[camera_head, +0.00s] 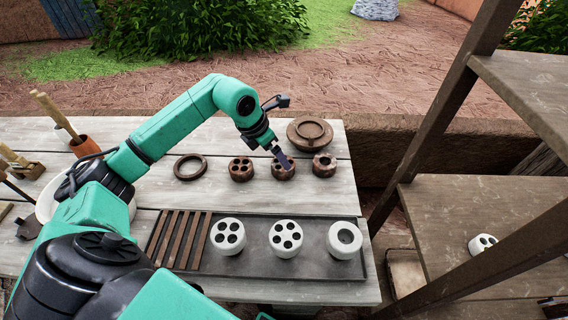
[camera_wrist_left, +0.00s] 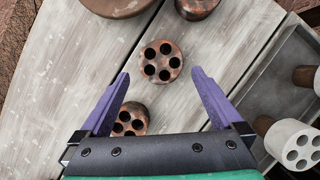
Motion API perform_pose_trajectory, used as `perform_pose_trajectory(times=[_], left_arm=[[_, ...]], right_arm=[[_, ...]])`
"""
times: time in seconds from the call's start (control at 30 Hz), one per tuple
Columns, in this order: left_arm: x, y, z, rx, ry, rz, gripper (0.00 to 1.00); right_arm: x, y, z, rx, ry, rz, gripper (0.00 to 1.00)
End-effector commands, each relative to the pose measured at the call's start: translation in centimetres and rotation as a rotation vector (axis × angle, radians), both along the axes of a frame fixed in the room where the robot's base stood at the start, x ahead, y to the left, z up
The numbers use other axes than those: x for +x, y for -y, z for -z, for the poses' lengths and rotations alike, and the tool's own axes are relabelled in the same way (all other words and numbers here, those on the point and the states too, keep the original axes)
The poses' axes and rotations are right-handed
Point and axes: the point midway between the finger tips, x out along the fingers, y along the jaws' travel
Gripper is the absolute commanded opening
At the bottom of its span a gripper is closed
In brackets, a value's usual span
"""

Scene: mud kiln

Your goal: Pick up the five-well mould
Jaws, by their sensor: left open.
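A brown mould with five wells (camera_wrist_left: 161,61) lies on the table between the spread purple fingertips of my left gripper (camera_wrist_left: 160,76) in the left wrist view. In the head view my left gripper (camera_head: 281,156) hangs over this brown mould (camera_head: 284,171) and partly hides it. The gripper is open, with nothing held; I cannot tell its exact height above the mould. A brown four-well mould (camera_head: 241,169) sits to the left, and a brown single-well mould (camera_head: 324,166) to the right. A white five-well mould (camera_head: 286,239) stands on the grey tray.
The grey tray (camera_head: 310,272) also holds a white four-well mould (camera_head: 228,237), a white single-well mould (camera_head: 345,240) and brown slats (camera_head: 181,241). A brown ring (camera_head: 190,167) and round lidded dish (camera_head: 310,132) lie nearby. A wooden shelf (camera_head: 470,210) stands right.

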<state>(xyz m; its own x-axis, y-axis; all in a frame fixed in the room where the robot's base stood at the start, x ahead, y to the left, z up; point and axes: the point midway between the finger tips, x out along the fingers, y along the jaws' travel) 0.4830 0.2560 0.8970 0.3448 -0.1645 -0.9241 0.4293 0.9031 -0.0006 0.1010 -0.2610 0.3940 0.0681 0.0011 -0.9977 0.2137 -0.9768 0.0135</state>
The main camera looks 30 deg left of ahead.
Motion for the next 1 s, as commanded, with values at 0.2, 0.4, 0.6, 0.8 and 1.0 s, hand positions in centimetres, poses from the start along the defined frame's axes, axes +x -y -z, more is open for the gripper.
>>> perform_pose_trajectory(times=[0.2,0.4,0.6,0.8,1.0], left_arm=[[0.8,0.7,3.4,-0.004,-0.004,-0.001,1.0],[1.4,0.9,5.2,0.0,0.0,0.001,1.0],[1.4,0.9,5.2,0.0,0.0,0.001,0.69],[1.5,0.9,5.1,-0.001,0.002,0.001,0.14],[1.5,0.9,4.9,0.0,0.002,0.001,0.14]], right_arm=[[1.9,-0.1,-1.9,0.003,0.031,-0.001,0.5],[1.8,-0.1,-1.9,0.002,0.029,0.0,0.5],[1.6,-0.1,-1.8,0.003,0.026,0.0,0.5],[1.3,-0.1,-1.8,0.002,0.023,0.001,0.5],[1.3,-0.1,-1.8,0.002,0.021,0.001,0.5]])
